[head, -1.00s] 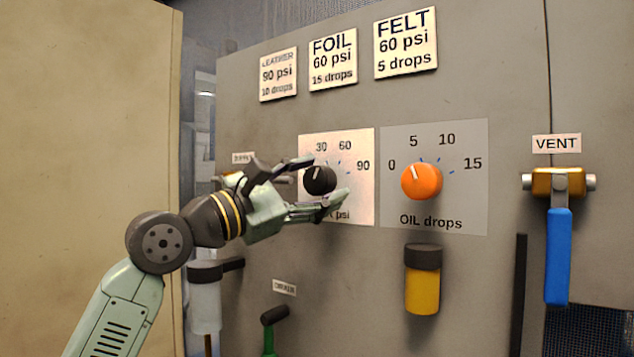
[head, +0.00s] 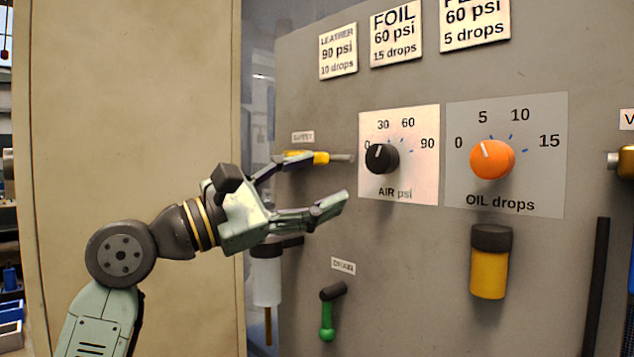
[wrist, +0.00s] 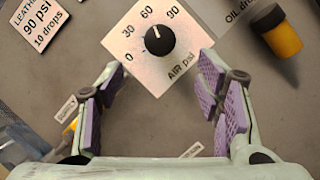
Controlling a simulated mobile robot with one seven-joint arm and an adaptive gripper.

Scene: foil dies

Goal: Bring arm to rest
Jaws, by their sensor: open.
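My gripper (head: 335,182) is open and empty in the head view, in front of the panel and left of the black air knob (head: 382,158). Its fingers are apart from the knob. In the wrist view my gripper (wrist: 155,98) has its purple pads spread wide, with the black air knob (wrist: 159,40) beyond the fingertips.
The orange oil knob (head: 492,159) is right of the air dial, above a yellow oil cup (head: 488,265). A yellow-handled supply valve (head: 310,158) is behind my gripper. A green drain lever (head: 327,320) is below. A tan panel (head: 130,120) stands at left.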

